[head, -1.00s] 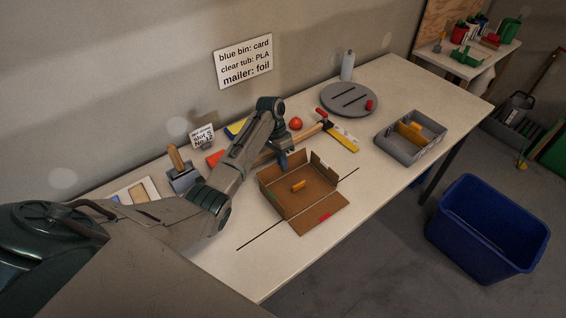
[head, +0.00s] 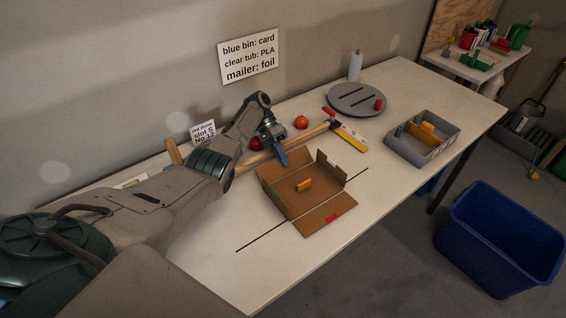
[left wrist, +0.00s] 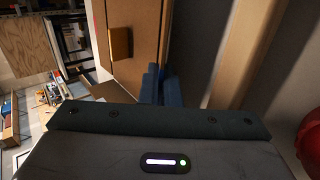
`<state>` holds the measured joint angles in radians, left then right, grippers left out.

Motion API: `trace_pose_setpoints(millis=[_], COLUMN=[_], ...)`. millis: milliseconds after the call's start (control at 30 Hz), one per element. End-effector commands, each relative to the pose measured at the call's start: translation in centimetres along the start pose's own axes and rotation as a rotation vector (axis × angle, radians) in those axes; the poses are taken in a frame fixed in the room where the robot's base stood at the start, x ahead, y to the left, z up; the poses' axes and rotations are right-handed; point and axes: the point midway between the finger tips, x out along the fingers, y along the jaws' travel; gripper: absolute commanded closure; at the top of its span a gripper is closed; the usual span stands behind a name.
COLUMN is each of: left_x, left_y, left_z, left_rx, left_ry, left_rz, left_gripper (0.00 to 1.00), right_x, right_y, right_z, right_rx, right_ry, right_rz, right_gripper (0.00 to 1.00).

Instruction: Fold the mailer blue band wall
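The mailer is an open brown cardboard box (head: 292,206) in the middle of the table. A yellow-orange block (head: 304,185) lies inside it. A red mark (head: 333,218) shows on its lowered front flap and a green mark (head: 275,192) on its left side. The right-hand wall stands up. No blue band can be made out on any wall. My left gripper (head: 282,158) is at the back wall, pointing down; contact cannot be told. In the left wrist view its blue fingers (left wrist: 158,84) are close together beside the cardboard (left wrist: 140,75), with nothing seen between them. My right gripper is not in view.
A hammer (head: 314,133), a red ball (head: 301,122) and a yellow-handled tool (head: 350,138) lie behind the box. A round grey plate (head: 345,105) and a grey divided tray (head: 408,153) stand to the right. A blue bin (head: 490,250) is on the floor.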

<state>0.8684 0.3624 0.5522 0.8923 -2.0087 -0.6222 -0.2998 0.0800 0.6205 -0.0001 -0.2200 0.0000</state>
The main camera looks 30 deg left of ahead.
Motion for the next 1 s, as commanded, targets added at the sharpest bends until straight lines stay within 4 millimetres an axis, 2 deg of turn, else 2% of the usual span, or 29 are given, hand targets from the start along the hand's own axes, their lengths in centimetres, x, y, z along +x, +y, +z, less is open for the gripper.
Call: trace_pose_setpoints(millis=[367, 400, 467, 500, 800, 1000], left_x=[0.0, 0.0, 0.0, 0.0, -0.1, -0.5], left_y=[0.0, 0.0, 0.0, 0.0, 0.1, 1.0], left_z=[0.0, 0.0, 0.0, 0.0, 0.0, -0.4], left_rx=[-0.001, -0.001, -0.001, -0.001, 0.000, -0.001], left_ry=[-0.001, -0.001, -0.001, -0.001, 0.000, 0.001], left_rz=[0.004, 0.004, 0.003, 0.003, 0.003, 0.003], left_gripper=[1.00, 0.89, 0.77, 0.75, 0.75, 0.75], right_x=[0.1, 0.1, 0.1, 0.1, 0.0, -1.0], right_y=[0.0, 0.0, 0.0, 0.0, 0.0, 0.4], right_z=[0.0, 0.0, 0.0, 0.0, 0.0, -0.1], right_rx=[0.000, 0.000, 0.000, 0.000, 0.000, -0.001], right_ry=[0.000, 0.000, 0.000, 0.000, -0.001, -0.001], right_rz=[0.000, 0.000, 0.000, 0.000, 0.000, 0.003], right_gripper=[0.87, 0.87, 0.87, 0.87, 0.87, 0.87])
